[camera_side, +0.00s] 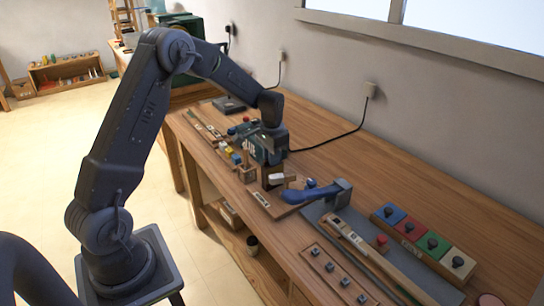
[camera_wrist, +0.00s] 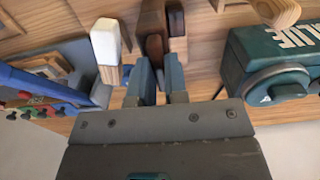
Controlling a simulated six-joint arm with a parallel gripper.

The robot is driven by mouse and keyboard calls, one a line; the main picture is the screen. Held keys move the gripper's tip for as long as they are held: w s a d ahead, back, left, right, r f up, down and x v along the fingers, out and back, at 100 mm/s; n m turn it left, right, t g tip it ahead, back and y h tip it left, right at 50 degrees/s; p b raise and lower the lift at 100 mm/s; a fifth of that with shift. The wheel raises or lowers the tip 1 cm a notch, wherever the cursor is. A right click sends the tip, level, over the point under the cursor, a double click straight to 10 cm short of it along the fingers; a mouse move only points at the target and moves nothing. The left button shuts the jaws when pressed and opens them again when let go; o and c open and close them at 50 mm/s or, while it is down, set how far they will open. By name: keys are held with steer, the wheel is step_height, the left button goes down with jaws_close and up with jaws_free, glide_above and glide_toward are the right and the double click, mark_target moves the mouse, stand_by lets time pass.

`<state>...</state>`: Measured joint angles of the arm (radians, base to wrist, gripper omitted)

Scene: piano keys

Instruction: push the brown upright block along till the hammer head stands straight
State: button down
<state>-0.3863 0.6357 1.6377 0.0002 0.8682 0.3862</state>
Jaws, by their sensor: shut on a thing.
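The brown upright block (camera_wrist: 154,48) shows in the wrist view just beyond my gripper (camera_wrist: 161,92). The two blue-grey fingers are close together around its near part, and the fingers hide most of the grip. A second brown piece (camera_wrist: 177,22) stands right beside it. The white hammer head (camera_wrist: 105,42), on a light wooden part, is just left of the fingers and apart from them. In the side view, my gripper (camera_side: 270,157) is low over the bench; the brown block (camera_side: 268,183) and white head (camera_side: 277,179) are below it. The head looks tilted there, but its exact angle is unclear.
A blue-handled tool (camera_side: 312,192) lies right of the head, near a grey clamp-like part (camera_side: 341,187). A green machine (camera_wrist: 275,65) is close on the right in the wrist view. Coloured blocks (camera_side: 411,230) stand at the bench's right; its back is clear.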

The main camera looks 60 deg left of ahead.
steer(key=shift+d, duration=2)
steer(key=c, duration=1.2)
jaws_free()
steer(key=shift+o, duration=0.3)
step_height(320, 180, up, 14)
